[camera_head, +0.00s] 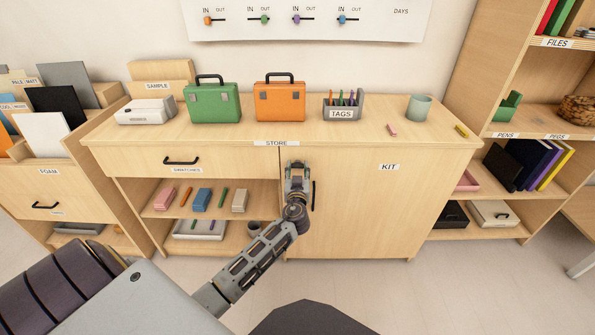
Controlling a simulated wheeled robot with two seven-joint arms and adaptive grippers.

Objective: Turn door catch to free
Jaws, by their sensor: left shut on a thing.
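The KIT door (365,215) is the plain wooden front on the right of the low cabinet, and it looks closed. A dark upright handle (313,195) shows at its left edge. My left gripper (296,168) is at the door's top left corner, just below the STORE label, with its fingers shut on the door catch. The catch itself is hidden behind the fingers, so I cannot tell which way it is turned. My right gripper is not in view.
The cabinet top (380,150) holds a green case (212,104), an orange case (279,102), a TAGS holder (342,106) and a cup (419,107). Open shelves with small items lie left of the door. A tall shelf (490,80) stands at right. The floor before the door is clear.

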